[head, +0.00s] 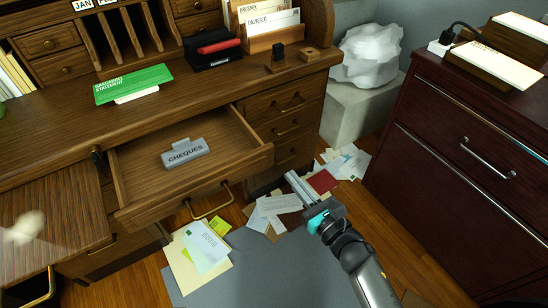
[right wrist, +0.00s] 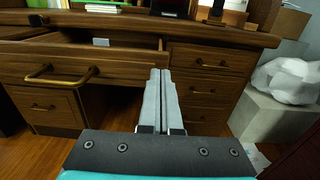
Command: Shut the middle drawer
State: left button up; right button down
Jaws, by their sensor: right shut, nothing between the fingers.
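The middle drawer (head: 240,174) of the wooden desk is pulled open in the head view. Its front has a brass handle (head: 213,206), and a grey CHEQUES divider (head: 185,152) is inside. In the right wrist view the drawer front (right wrist: 110,68) spans the left and centre. My right gripper (head: 291,177) is shut and empty, to the right of the drawer front in the head view. Its fingertips (right wrist: 160,74) overlap the right end of the drawer front in the wrist view; I cannot tell whether they touch.
Shut side drawers (head: 285,125) stand right of the open drawer. Papers (head: 205,247) lie scattered on the floor. A pulled-out board (head: 60,215) is at left, a dark red cabinet (head: 450,140) at right, and a pale block (head: 352,108) behind.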

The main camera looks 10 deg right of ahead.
aim_at(268, 149)
pick_arm(q)
jog(key=w+r, duration=0.1)
jog(key=r+b, duration=0.1)
jog(key=shift+w+d+r+t, duration=0.15)
jog(key=shift+w+r+t, duration=0.15)
jog(key=shift+w+r, duration=0.1)
pick_arm(e)
jog(key=x, duration=0.8)
jog(key=shift+w+a+f, duration=0.1)
jog(key=shift+w, duration=0.3)
jog(key=shift+w, duration=0.1)
